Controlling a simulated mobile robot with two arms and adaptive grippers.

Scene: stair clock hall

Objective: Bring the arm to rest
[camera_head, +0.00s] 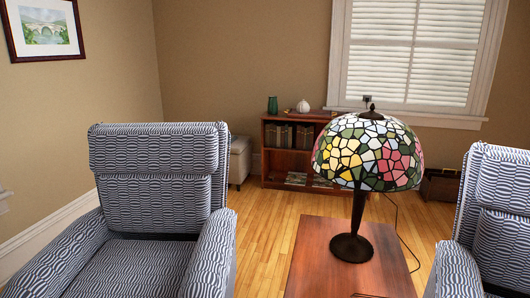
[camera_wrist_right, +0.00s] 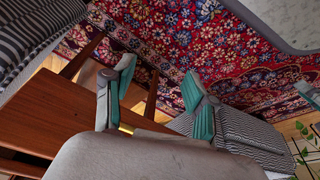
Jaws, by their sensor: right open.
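My right gripper (camera_wrist_right: 158,82) shows in the right wrist view, with its two teal-padded fingers spread apart and nothing between them. Past the fingers lies a red patterned rug (camera_wrist_right: 185,42). The brown wooden table (camera_wrist_right: 55,112) is to the left of the fingers in that view.
In the head view a stained-glass lamp (camera_head: 368,152) stands on a wooden side table (camera_head: 320,262) between a left armchair (camera_head: 150,200) and a right armchair (camera_head: 500,235). A low bookcase (camera_head: 283,150) stands by the back wall. Bare floor (camera_head: 262,215) shows between.

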